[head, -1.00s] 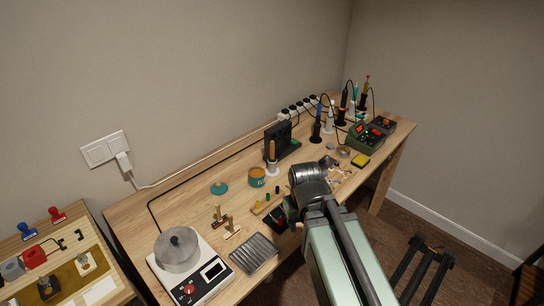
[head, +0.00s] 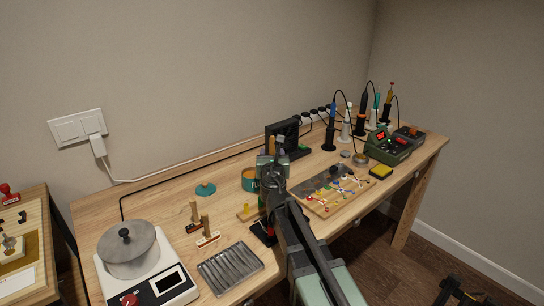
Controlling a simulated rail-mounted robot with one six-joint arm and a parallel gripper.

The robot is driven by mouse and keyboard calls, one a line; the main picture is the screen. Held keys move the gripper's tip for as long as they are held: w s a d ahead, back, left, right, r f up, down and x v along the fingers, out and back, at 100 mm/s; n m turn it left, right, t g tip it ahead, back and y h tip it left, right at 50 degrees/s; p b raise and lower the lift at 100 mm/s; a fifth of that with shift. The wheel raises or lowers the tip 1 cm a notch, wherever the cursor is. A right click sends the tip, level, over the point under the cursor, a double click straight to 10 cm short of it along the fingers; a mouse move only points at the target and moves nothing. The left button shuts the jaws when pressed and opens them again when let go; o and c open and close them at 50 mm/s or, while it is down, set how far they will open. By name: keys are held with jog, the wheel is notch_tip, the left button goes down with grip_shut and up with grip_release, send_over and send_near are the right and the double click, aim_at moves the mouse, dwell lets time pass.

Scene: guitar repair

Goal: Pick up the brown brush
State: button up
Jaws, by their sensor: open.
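Two small brushes with upright wooden handles stand on the workbench (head: 160,197), left of my arm. The rear one, with a brown base, looks like the brown brush (head: 194,218). The one in front of it is a paler brush (head: 208,234) with a white and red base. My gripper (head: 266,161) is open and holds nothing that I can see. It is above the bench, to the right of and beyond both brushes. My own wrist hides most of its fingers.
A teal tin (head: 249,180) and teal lid (head: 205,189) are behind. A cluttered wooden board (head: 335,192) lies right of my arm.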

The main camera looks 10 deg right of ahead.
aim_at(272, 151)
jog(key=w, duration=0.4)
jog(key=w+d, duration=0.1)
jog(key=w, duration=0.1)
jog(key=shift+f, duration=0.15)
jog(key=shift+s+d, duration=0.1)
grip_shut()
